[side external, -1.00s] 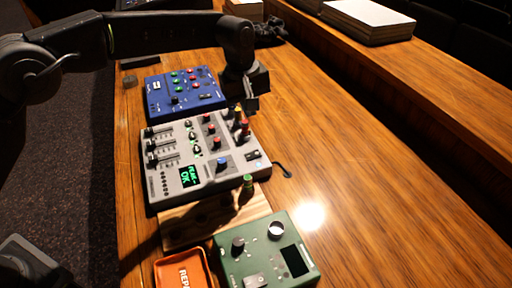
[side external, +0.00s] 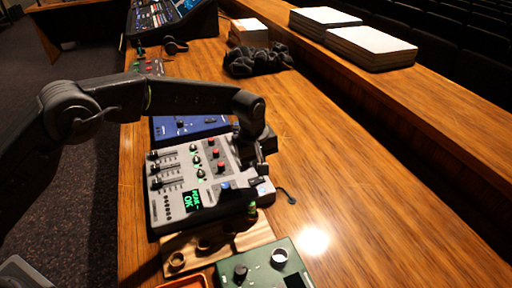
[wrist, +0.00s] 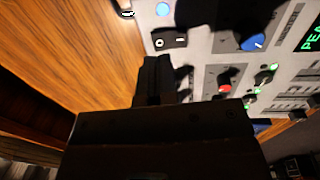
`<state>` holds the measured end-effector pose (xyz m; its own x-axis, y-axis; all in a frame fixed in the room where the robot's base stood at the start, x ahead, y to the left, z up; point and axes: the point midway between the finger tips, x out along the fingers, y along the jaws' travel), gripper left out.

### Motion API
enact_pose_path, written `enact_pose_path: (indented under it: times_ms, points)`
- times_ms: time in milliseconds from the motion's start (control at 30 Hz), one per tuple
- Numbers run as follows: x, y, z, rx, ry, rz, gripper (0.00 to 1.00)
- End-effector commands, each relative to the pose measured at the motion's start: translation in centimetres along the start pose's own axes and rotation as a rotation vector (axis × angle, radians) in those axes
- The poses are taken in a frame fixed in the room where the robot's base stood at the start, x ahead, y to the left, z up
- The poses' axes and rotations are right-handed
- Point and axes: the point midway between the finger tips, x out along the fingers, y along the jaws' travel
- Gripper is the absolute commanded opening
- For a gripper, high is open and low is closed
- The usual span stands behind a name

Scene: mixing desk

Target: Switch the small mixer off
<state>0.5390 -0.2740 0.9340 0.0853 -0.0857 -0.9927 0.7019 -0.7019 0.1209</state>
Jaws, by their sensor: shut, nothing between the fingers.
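The small mixer (side external: 218,211) is a light grey box with faders, knobs and a lit green screen (side external: 192,200); it lies on the desk in the side view. Its black rocker switch (wrist: 169,40) carries a round mark and a line mark, in the upper middle of the wrist view. My gripper (side external: 261,172) is shut and empty over the mixer's right part, close to the switch. In the wrist view the dark fingertips (wrist: 154,62) are just below the switch; I cannot tell if they touch it. Which side of the rocker is pressed is unclear.
A blue box (side external: 190,126) lies behind the mixer, partly under my arm. A green box (side external: 258,270) and a wooden board (side external: 219,240) lie in front. A dark cable bundle (side external: 257,60) and paper stacks lie farther back.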

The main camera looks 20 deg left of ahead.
Motion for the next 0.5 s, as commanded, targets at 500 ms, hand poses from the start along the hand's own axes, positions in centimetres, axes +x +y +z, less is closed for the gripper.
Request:
enact_pose_path:
  times_ms: [500]
  points:
    - [4.1,0.0,0.0,-0.001,0.002,0.002,0.00]
